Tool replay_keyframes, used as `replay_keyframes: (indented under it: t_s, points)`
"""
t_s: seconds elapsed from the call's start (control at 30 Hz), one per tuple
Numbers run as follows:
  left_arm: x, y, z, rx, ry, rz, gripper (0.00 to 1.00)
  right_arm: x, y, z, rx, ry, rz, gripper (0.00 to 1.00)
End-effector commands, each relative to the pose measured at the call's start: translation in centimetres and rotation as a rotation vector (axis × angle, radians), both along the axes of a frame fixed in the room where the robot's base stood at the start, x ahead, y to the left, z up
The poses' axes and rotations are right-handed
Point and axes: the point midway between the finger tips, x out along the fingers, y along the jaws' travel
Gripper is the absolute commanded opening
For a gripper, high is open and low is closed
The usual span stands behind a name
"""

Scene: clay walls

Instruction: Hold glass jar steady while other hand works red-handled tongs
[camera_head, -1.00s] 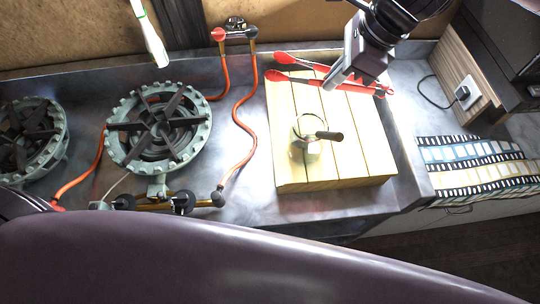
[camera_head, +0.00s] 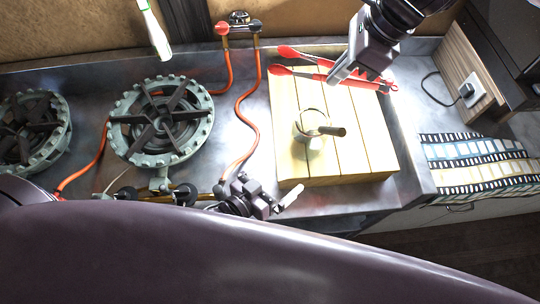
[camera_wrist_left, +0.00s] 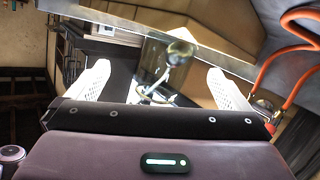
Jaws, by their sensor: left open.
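The glass jar (camera_head: 309,122) stands on the light wooden board, with a dark-handled utensil at its mouth. The red-handled tongs (camera_head: 308,75) lie across the board's far edge, with red ends at both sides. My left gripper (camera_head: 290,197) is open and empty near the counter's front edge, apart from the jar. In the left wrist view its two white fingers (camera_wrist_left: 160,88) are spread, with the jar (camera_wrist_left: 157,58) visible beyond and between them. My right gripper (camera_head: 342,75) is over the tongs at the back right; its finger gap and any contact are unclear.
The wooden board (camera_head: 290,165) has bare room left and in front of the jar. A gas burner (camera_head: 160,120) with orange hoses (camera_head: 240,110) stands left on the metal counter. A patterned cloth (camera_head: 475,155) and wall socket (camera_head: 467,92) are at right.

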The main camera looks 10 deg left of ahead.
Motion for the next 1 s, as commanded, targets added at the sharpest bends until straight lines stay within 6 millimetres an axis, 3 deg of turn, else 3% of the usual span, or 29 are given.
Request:
replay_keyframes:
  t_s: [0.1,0.3,1.0]
  points:
    - [1.9,1.3,2.9,0.044,-0.19,-0.056,1.0,0.0,0.0,0.0,0.001,-0.001,0.001,0.0]
    - [3.1,1.9,5.0,0.07,-0.322,-0.091,1.0,0.0,0.0,0.0,0.001,-0.001,0.0,0.0]
    - [11.8,-4.4,5.0,0.071,-0.325,-0.091,1.0,0.0,0.0,0.0,0.001,-0.001,0.0,0.0]
